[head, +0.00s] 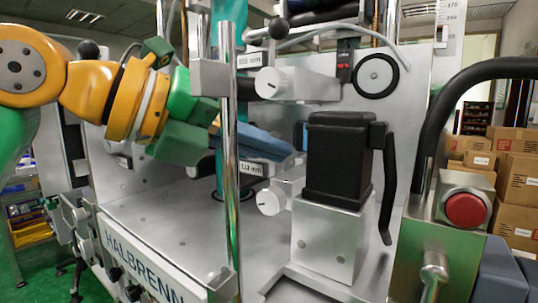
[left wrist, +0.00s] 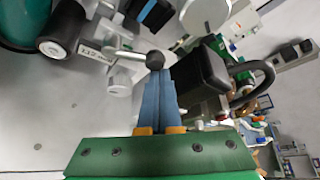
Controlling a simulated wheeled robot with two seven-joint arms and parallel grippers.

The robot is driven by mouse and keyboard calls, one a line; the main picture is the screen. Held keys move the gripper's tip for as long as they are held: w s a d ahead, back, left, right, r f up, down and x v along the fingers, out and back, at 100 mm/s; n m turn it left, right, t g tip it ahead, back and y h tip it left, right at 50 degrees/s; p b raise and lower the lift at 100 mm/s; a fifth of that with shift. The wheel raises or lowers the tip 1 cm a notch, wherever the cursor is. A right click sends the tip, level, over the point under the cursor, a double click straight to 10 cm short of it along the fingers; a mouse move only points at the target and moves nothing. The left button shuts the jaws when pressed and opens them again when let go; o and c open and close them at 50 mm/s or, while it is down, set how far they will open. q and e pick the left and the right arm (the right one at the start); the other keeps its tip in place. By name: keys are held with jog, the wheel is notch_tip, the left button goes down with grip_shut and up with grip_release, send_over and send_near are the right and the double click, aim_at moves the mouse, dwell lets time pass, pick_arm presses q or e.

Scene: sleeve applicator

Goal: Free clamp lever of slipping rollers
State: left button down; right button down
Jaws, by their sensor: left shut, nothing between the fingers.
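A clamp lever with a metal arm and a black ball knob (left wrist: 155,60) shows in the left wrist view, right at the tips of my blue fingers. I cannot tell whether they touch it. My left gripper (head: 298,156) is shut and empty, reaching in from the left beside the lower bracket marked 113 mm; it also shows in the left wrist view (left wrist: 157,80). In the head view this lower lever is hidden behind the gripper. A similar black ball (head: 278,28) shows on the upper bracket. My right gripper is not in view.
A black padded block (head: 338,160) stands on a metal pedestal (head: 325,240) right of the gripper. A chrome post (head: 229,150) stands in front of my left gripper. A red button (head: 466,210) and a black curved bar (head: 435,120) are at the right.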

pick_arm(q)
jog(key=shift+w+a+r+n+h+b, duration=0.35)
jog(key=shift+a+r+n+h+b, duration=0.2)
jog(key=shift+n+h, duration=0.6)
jog(key=shift+w+a+r+n+h+b, duration=0.45)
jog(key=shift+r+n+h, duration=0.2)
jog(key=shift+n, duration=0.95)
jog(key=shift+w+a+r+n+h+b, duration=0.25)
jog(key=shift+a+r+n+h+b, duration=0.3)
jog(key=shift+n+h, duration=0.6)
jog(key=shift+w+a+r+n+b, duration=0.15)
jog(key=shift+n+b, duration=0.15)
jog(key=shift+n, duration=0.5)
